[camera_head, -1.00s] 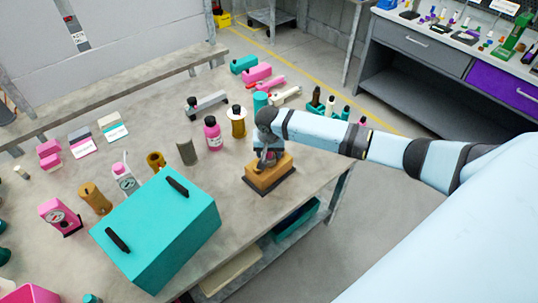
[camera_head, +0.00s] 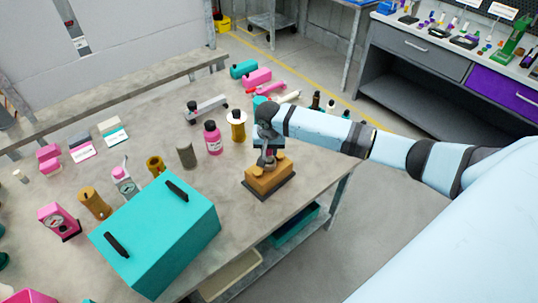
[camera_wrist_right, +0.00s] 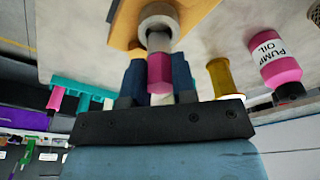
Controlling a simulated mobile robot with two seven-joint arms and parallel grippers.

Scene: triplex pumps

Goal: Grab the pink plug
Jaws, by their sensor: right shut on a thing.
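The pink plug (camera_wrist_right: 159,73), with a grey shank, sits between the two dark fingers of my right gripper (camera_wrist_right: 160,78) in the right wrist view. The fingers are shut on it. The shank points at a grey ring on an orange-yellow block (camera_wrist_right: 122,28); I cannot tell whether its tip is still inside. In the head view my right gripper (camera_head: 268,158) is just above the orange-yellow block (camera_head: 268,181), which stands on a dark base near the table's right edge. The plug is too small to make out there. My left gripper is not in view.
A large teal box (camera_head: 150,240) with black handles stands front left. A pink oil bottle (camera_head: 213,138), a yellow-brown bottle (camera_head: 237,124) and a dark grey cylinder (camera_head: 187,154) stand left of the block. The table (camera_head: 225,205) is clear between the block and teal box.

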